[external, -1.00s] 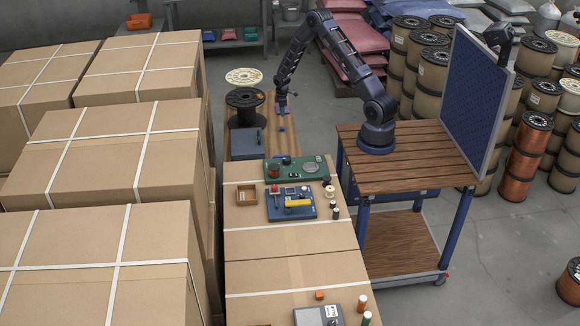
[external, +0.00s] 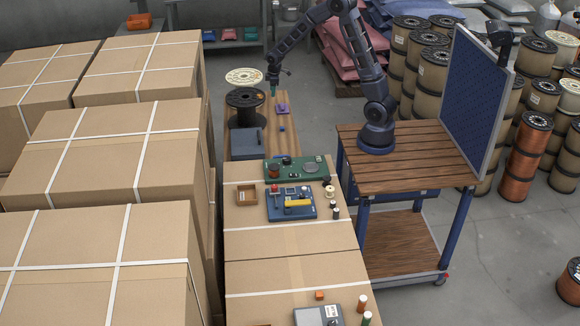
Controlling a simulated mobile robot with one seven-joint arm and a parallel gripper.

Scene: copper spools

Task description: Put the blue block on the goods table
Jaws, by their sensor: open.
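A small blue block (external: 282,129) lies on the narrow wooden table (external: 290,146), right of the grey box. A purple piece (external: 282,109) lies farther back on the same table, with something small on it that I cannot make out. My gripper (external: 273,92) is open, pointing down over the back of this table, up and left of the purple piece and clear of the blue block. A small teal patch shows at its tips; I cannot tell what it is. No label shows which surface is the goods table.
A black spool (external: 246,106) and a grey box (external: 248,144) stand on the wooden table's left side. Nearer are a green board (external: 298,175), a blue board (external: 278,211) and an open brown box (external: 246,195) on cartons. Tall cartons (external: 120,150) wall off the left.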

